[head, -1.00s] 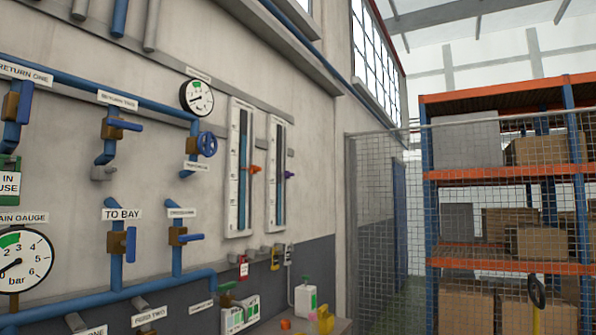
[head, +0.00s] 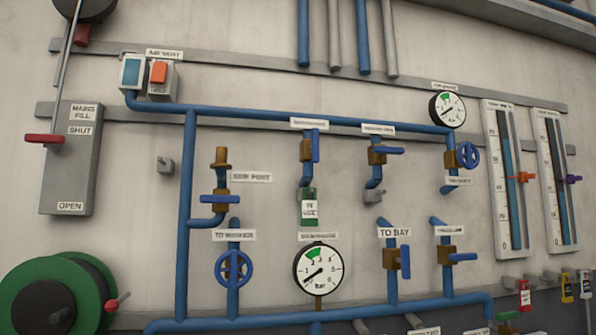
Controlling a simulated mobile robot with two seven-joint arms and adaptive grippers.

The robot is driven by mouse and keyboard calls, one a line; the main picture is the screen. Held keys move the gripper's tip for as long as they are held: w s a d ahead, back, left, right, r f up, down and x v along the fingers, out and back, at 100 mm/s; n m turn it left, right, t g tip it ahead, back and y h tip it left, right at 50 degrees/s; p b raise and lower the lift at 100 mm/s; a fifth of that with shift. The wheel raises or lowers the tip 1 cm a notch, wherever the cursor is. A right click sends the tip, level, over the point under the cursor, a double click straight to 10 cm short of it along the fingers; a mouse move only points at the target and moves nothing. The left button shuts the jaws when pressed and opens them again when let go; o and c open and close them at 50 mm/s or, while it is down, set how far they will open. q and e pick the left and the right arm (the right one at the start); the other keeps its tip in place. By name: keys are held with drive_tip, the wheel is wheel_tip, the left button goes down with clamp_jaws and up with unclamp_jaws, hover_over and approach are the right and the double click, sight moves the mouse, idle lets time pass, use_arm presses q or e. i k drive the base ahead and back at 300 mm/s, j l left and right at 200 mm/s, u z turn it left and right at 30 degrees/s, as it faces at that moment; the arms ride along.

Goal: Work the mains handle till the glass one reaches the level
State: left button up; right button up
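The mains handle (head: 43,138) is a red lever on a grey box (head: 72,185) at the left. The box is labelled MAINS FILL, SHUT above and OPEN below. The lever lies about level, near the SHUT label. Two tall white sight glasses with scales hang at the right. The left one, seemingly glass one (head: 500,215), has an orange pointer (head: 526,178) about halfway up. The right one (head: 553,215) has a purple pointer (head: 573,179). Dark and blue show in their tubes; the exact liquid levels are too small to read. Neither gripper is in view.
Blue pipes with several labelled valves cover the wall between. A large gauge (head: 318,271) sits low in the middle and a small gauge (head: 447,109) upper right. A green hose reel (head: 50,300) stands lower left. An orange switch (head: 158,72) sits by AIR VENT.

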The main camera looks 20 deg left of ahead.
sight(51, 142)
drive_tip(key=u, duration=2.1)
drive_tip(key=i+j, duration=0.15)
drive_tip(key=j, duration=0.1)
